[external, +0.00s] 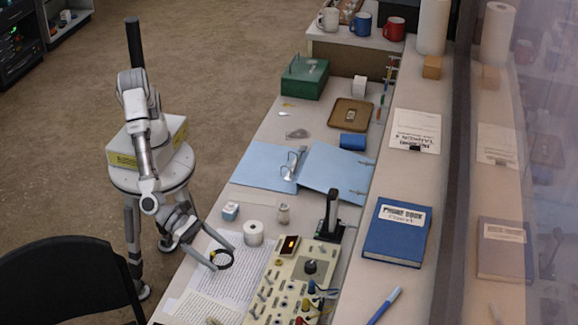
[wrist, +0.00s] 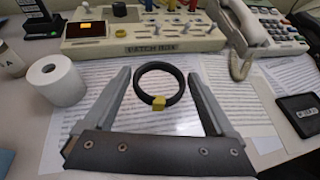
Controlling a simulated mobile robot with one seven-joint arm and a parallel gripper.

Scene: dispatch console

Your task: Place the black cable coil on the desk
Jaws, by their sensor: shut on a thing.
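The black cable coil is a ring (external: 229,265) with a yellow tie; in the wrist view the coil (wrist: 158,67) sits between my two fingers. My gripper (external: 222,258) is shut on it across its width, and the fingers also show in the wrist view (wrist: 160,84). The coil is over the printed sheets at the near part of the desk (external: 265,150). I cannot tell exactly how far it is above the sheets.
A white tape roll (external: 253,233) stands close beside the gripper. The patch box (external: 290,275) lies beyond the coil, with a telephone (wrist: 243,35) to the right in the wrist view. A blue binder (external: 265,167) lies open farther back. A black chair (external: 65,275) is left of the desk.

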